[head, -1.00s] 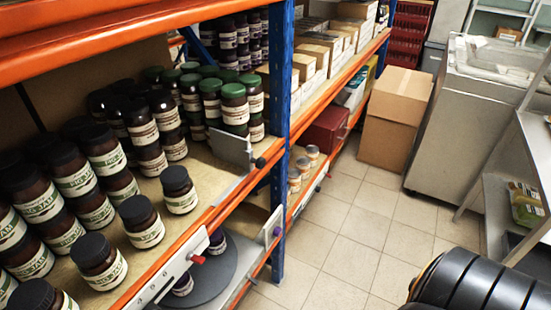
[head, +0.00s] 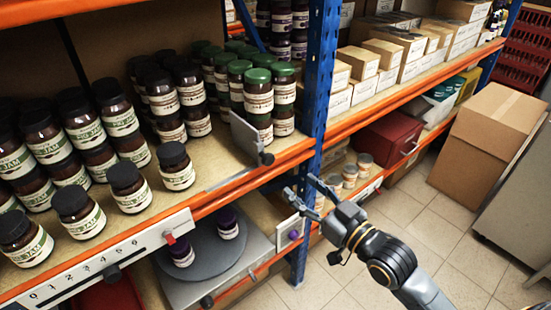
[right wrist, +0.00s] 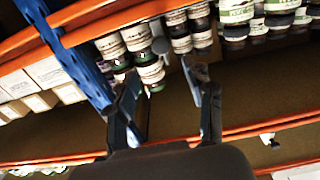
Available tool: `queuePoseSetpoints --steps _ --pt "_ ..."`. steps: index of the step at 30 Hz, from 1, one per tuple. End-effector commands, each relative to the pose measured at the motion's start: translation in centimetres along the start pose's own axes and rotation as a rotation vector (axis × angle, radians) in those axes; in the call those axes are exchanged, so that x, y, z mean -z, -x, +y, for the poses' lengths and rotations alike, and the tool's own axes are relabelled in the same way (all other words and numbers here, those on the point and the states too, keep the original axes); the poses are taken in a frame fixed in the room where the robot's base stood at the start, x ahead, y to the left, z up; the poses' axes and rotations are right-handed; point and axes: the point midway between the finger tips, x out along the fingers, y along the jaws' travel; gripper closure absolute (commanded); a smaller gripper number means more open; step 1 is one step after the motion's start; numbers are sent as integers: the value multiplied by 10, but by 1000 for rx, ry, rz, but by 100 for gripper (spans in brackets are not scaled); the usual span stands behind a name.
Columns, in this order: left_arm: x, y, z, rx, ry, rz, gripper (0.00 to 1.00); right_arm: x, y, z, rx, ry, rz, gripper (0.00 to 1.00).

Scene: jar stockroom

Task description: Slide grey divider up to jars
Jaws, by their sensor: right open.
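The grey divider (head: 246,137) stands upright on the upper shelf board, with a dark knob (head: 267,159) at its front edge. It stands close to the green-lidded jars (head: 257,98), partly in front of them; I cannot tell whether it touches them. Black-lidded jars (head: 124,187) labelled jam stand to the left, with bare board between them and the divider. My right gripper (head: 302,190) is open and empty, in front of the shelf, below and right of the divider. In the right wrist view its spread fingers (right wrist: 162,77) point at the shelf. My left gripper is out of view.
A blue upright (head: 318,85) stands right of the divider. Orange beams (head: 250,178) edge the shelf. Below are a grey turntable (head: 205,259) and a numbered rail (head: 100,270). A cardboard box (head: 490,140) stands on the floor at right.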

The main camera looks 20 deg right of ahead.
Motion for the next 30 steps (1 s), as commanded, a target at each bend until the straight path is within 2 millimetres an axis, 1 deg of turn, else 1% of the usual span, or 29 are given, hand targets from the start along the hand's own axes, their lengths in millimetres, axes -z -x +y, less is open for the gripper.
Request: queuePoseSetpoints --steps 3,7,12,15,18,21,24,30 --pt "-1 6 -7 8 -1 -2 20 4 -18 0 -1 0 4 48" --pt "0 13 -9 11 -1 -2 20 4 -43 1 -2 0 4 48" --pt "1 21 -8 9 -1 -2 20 4 -79 0 -1 1 3 48" --pt "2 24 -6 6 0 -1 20 3 -98 0 -1 0 2 48" --pt "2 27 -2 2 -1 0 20 2 -112 1 -1 0 2 48" --pt "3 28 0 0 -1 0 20 1 -122 0 -1 1 1 48" --pt "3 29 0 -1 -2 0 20 1 -127 0 -1 1 1 48" --pt "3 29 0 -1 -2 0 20 0 -129 0 -1 1 0 48"
